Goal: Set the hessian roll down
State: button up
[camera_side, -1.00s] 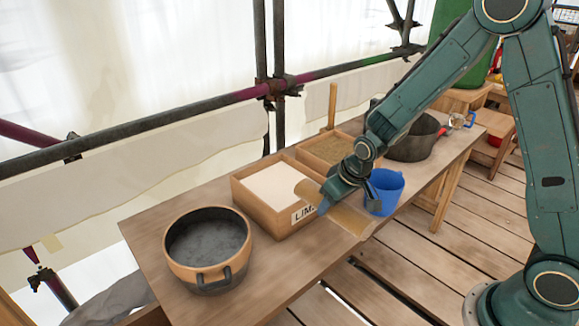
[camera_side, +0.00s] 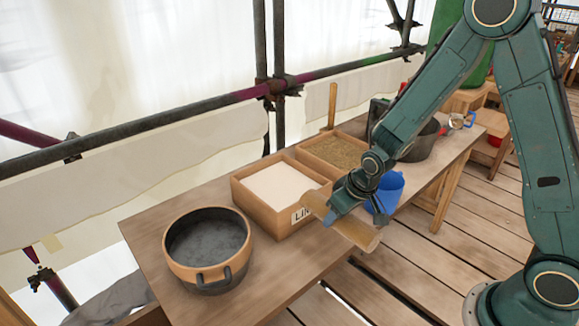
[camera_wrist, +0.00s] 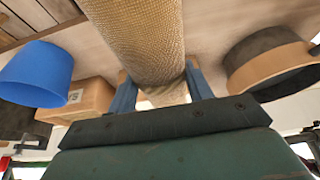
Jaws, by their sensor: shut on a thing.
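The hessian roll (camera_side: 352,231) is a tan, coarse-woven cylinder. In the side view it is level with the front of the wooden bench (camera_side: 265,272), in front of the lime box (camera_side: 275,190), and overlaps the box's right front corner. My gripper (camera_side: 331,214) is shut on it, with blue fingers on either side. In the wrist view the roll (camera_wrist: 138,40) runs up between the fingers (camera_wrist: 162,92). Its right end shows over the bench's front edge. I cannot tell whether its underside touches the bench.
A black-and-tan pot (camera_side: 208,250) stands at the bench's left end. A blue bucket (camera_side: 388,188) is close behind my gripper, on the right. A sand-filled box (camera_side: 335,152) and a dark pot (camera_side: 422,142) stand farther back. Bare bench lies between the left pot and the roll.

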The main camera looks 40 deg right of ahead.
jog(key=shift+r, duration=0.15)
notch_tip(320, 180, up, 13)
jog(key=w+a+r, duration=0.1)
jog(key=w+a, duration=1.3)
jog(key=w, duration=0.1)
jog(key=w+a, duration=0.4)
jog(key=a, duration=0.8)
jog(key=shift+s+f, duration=0.2)
jog(key=shift+f, duration=2.75)
jog(key=shift+f, duration=0.1)
notch_tip(320, 180, down, 6)
jog(key=shift+f, duration=0.25)
